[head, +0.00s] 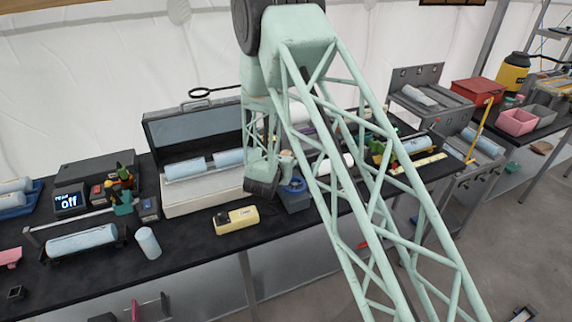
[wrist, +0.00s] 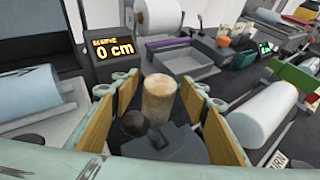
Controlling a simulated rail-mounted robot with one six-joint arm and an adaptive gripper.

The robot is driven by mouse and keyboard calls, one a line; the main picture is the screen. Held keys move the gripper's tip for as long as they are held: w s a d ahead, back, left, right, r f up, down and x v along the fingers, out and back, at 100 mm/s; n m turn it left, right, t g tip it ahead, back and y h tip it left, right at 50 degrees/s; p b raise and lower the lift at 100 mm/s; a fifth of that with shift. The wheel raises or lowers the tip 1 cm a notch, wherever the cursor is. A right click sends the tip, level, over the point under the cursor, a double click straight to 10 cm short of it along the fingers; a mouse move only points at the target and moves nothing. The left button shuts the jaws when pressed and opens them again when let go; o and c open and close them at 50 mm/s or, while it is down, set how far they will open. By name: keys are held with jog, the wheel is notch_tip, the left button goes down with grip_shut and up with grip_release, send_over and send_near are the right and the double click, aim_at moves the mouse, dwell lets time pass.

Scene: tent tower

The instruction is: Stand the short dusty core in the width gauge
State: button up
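The short dusty core (wrist: 160,100) is a small tan, mottled cylinder. It stands upright between the two wood-faced fingers of my gripper (wrist: 148,88) in the wrist view, with a visible gap on either side. My gripper is open. Just behind the core to the left is a dark display box (wrist: 113,48) reading "0 cm" in yellow, apparently the width gauge's readout. A dark round knob (wrist: 135,123) and a grey block (wrist: 165,147) show close to the core. I cannot tell what the core's base rests on.
In the head view, an open case (head: 205,195) holds pale cores.

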jog(key=c, duration=1)
jog(key=shift+o, duration=0.2)
jog(key=shift+r, duration=0.15)
jog(key=shift+r, duration=4.85)
